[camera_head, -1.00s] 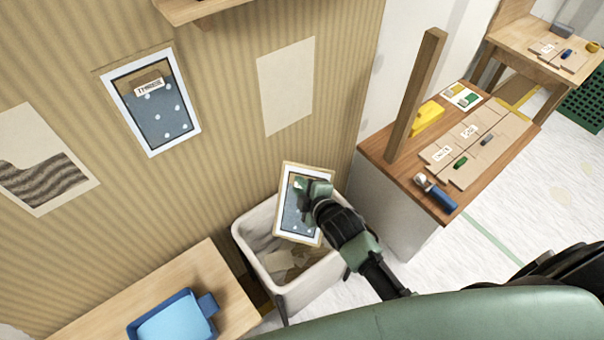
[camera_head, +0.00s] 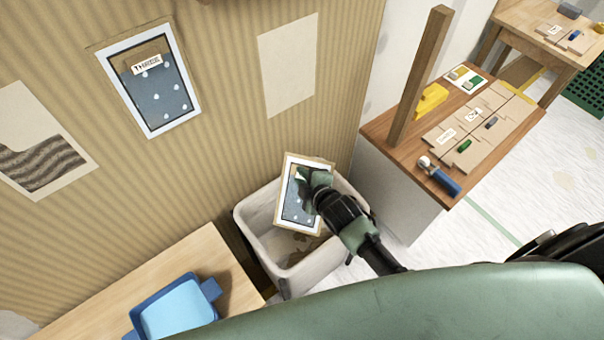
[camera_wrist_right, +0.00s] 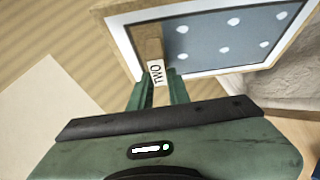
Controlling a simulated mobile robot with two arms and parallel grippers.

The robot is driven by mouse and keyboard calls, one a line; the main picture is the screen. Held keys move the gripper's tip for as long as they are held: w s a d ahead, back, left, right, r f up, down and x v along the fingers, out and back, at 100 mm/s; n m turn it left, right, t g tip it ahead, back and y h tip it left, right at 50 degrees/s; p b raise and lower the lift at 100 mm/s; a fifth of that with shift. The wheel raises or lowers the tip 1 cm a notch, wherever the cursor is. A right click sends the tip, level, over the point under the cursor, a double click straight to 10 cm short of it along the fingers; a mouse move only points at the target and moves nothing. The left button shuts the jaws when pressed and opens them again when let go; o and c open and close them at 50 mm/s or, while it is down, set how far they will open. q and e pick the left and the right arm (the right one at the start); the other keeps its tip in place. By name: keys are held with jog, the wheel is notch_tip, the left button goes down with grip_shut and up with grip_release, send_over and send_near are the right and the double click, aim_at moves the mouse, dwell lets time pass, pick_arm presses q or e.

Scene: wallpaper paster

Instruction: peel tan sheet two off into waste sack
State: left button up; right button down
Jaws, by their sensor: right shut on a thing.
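Tan sheet two (camera_head: 291,214), with a tan edge, white border and dotted blue panel, is off the wall and hangs tilted over the waste sack. My right gripper (camera_head: 306,184) is shut on its upper part. In the right wrist view the gripper (camera_wrist_right: 158,92) closes at a tan strip with a label reading TWO (camera_wrist_right: 157,73), and the sheet (camera_wrist_right: 215,40) extends beyond the fingers. The pale waste sack (camera_head: 258,221) stands open below, with brown scraps inside. The sheet's lower edge is at the sack's mouth; I cannot tell whether it touches. My left gripper is not in view.
A similar sheet labelled THREE (camera_head: 148,88) is on the striped wall. A bare pale patch (camera_head: 288,65) is to its right, a wavy brown patterned patch (camera_head: 45,160) to its left. A wooden table with a blue tray (camera_head: 178,305) and a bench (camera_head: 385,137) flank the sack.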

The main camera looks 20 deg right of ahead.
jog(key=shift+f+b, duration=1.9)
jog(key=shift+f, duration=1.35)
jog(key=c, duration=1.3)
grip_release()
jog(key=shift+o, duration=0.2)
jog(key=shift+v, duration=3.85)
jog(key=shift+s, duration=0.1)
